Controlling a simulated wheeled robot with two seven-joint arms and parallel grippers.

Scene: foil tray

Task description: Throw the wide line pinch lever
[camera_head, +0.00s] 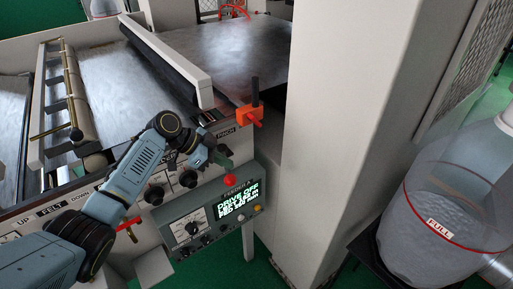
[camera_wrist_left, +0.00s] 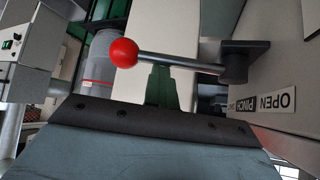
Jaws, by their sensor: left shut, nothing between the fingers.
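The pinch lever shows in the left wrist view as a red ball (camera_wrist_left: 123,53) on a grey rod (camera_wrist_left: 180,63), which runs to a dark pivot on the panel at the right. A label (camera_wrist_left: 262,101) there reads OPEN and PINCH. In the head view a red ball (camera_head: 229,181) shows just below my left gripper (camera_head: 222,158); the rod is hidden there. My right gripper is not in view.
A control box (camera_head: 210,222) with a lit display sits just below the gripper. Black knobs (camera_head: 188,179) line the panel. A pale column (camera_head: 360,110) and a clear bin (camera_head: 440,215) marked FULL stand right.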

